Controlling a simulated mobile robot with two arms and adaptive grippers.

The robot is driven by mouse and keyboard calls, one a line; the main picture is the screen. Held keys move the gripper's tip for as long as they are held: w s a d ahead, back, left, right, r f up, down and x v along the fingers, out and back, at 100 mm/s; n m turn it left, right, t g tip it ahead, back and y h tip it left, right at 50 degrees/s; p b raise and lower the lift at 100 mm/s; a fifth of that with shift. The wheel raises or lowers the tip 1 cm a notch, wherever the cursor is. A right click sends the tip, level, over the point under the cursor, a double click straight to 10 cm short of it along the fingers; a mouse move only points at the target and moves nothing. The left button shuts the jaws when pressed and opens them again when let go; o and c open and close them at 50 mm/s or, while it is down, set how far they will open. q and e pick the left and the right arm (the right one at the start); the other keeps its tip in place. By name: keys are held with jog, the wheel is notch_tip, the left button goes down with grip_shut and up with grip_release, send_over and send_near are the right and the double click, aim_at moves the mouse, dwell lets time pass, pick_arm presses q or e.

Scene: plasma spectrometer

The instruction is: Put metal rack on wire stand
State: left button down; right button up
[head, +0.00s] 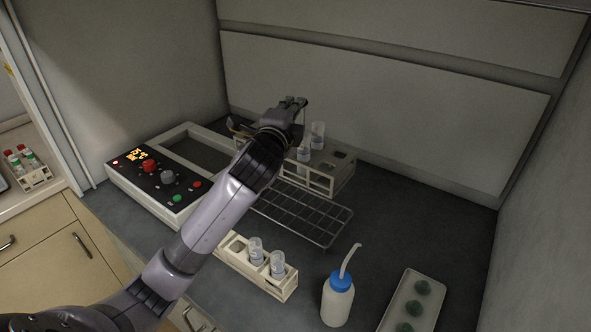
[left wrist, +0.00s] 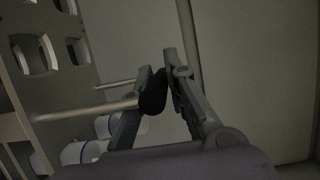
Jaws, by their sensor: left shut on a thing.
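The metal rack (head: 325,183) is a pale frame with holes, holding a few clear tubes, behind the wire stand in the head view. In the left wrist view, its perforated plate (left wrist: 70,95) fills the left side, with rods reaching right. My left gripper (head: 293,103) is above the rack's left part; in the left wrist view its fingers (left wrist: 156,92) are shut on a dark grip at a rod's end. The wire stand (head: 305,215) is a low grid on the dark bench, partly hidden by my left arm. I cannot tell whether the rack touches it. My right gripper is out of view.
A control box (head: 180,190) with knobs stands left. A second rack (head: 258,275) with tubes is in front of the wire stand. A wash bottle (head: 338,300) with a blue cap and a tray (head: 414,305) of green items are front right. The bench's right back is clear.

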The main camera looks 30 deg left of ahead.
aim_at(293, 160)
pick_arm(q)
notch_tip(293, 160, down, 9)
jog(key=shift+d+f, duration=0.1)
notch_tip(293, 160, down, 4)
jog(key=shift+f, duration=0.1)
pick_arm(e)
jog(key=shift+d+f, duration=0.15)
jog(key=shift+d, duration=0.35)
pick_arm(q)
jog(key=c, duration=2)
grip_release()
jog(key=shift+f, duration=0.15)
jog(key=o, duration=0.4)
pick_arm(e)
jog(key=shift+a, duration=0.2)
